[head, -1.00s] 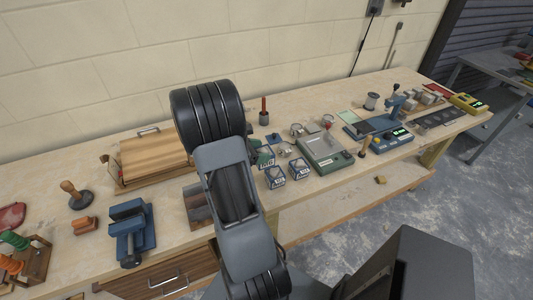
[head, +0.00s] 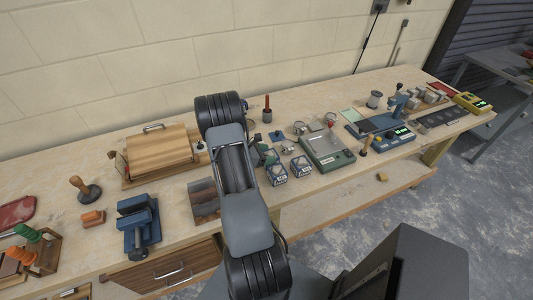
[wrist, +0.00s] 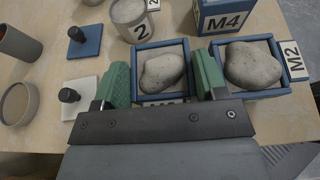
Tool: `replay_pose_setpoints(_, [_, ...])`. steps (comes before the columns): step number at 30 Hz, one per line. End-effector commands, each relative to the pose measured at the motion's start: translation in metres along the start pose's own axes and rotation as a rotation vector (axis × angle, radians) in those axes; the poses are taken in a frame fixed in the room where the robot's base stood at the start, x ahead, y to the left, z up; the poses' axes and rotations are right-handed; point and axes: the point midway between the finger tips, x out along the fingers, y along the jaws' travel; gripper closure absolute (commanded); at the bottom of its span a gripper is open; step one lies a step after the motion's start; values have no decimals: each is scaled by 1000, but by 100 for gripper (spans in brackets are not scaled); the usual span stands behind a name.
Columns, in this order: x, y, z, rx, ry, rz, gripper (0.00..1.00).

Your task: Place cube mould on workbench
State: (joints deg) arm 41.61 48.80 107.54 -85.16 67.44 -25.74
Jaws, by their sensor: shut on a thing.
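In the wrist view, my gripper (wrist: 163,76) has its two green fingers on either side of a blue square-framed cube mould (wrist: 180,47) with a grey lump in it. The fingers are shut on this mould; its front label is mostly covered. Another blue mould, tagged M2 (wrist: 297,58), is just right of the right finger and also carries a grey lump. In the head view my arm hides most of the gripper. Two blue moulds (head: 276,174) (head: 301,167) show at the front of the workbench (head: 330,197). I cannot tell whether the held mould touches the bench.
A blue M4 block (wrist: 225,18) and a grey cup tagged 2 (wrist: 135,17) stand beyond the held mould. Knobbed blue (wrist: 84,47) and white (wrist: 80,97) plates lie left. A green scale (head: 328,151) stands right of the moulds, a blue vise (head: 138,224) far left.

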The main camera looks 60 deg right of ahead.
Motion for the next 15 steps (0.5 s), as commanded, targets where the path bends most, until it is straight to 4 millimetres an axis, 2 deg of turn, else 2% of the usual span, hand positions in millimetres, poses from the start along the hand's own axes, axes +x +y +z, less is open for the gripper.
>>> replay_pose_setpoints(11, [1,0,-3,2,-1,1,70])
replay_pose_setpoints(12, [1,0,-4,1,0,1,33])
replay_pose_setpoints(15, [1,0,-3,1,0,1,24])
